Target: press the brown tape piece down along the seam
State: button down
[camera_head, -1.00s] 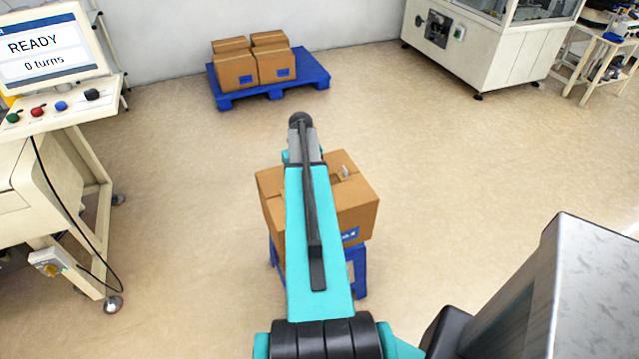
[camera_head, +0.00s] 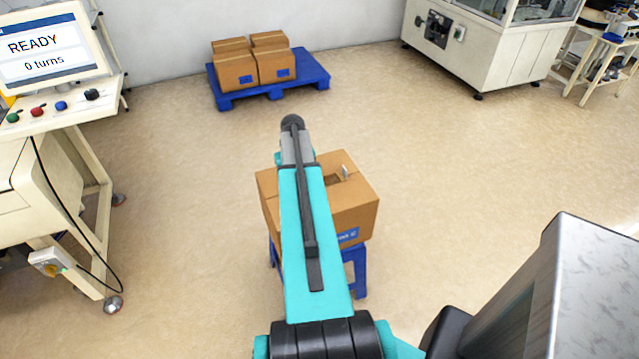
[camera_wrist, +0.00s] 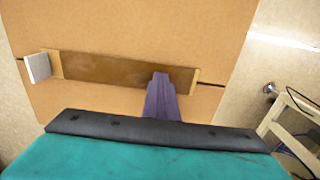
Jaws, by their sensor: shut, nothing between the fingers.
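The cardboard box (camera_head: 350,205) stands on a blue stool in the head view, partly hidden behind my arm. In the wrist view its top (camera_wrist: 120,25) fills most of the picture. The brown tape piece (camera_wrist: 105,69) lies along the dark seam, with paler strips at both ends. A small grey-white tab (camera_wrist: 38,67) stands up at its left end. My gripper (camera_wrist: 160,76) is shut and empty, its purple fingers over the tape near the right end. I cannot tell if the fingertips touch the tape. The head view hides the fingers behind my arm.
The blue stool (camera_head: 355,270) is under the box. A blue pallet (camera_head: 310,85) with several boxes stands by the wall. A console with a READY screen (camera_head: 45,50) is at left, a machine (camera_head: 480,55) at upper right. Open floor surrounds the stool.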

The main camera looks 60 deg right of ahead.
jog(key=shift+w+a+f, duration=0.1)
jog(key=shift+a, duration=0.05)
jog(key=shift+w+a, duration=0.75)
jog(key=shift+a, duration=0.25)
jog(key=shift+r, duration=0.2)
notch_tip(320, 180, up, 7)
jog(key=p, duration=0.4)
jog(key=shift+w+f, duration=0.1)
dwell(0.7)
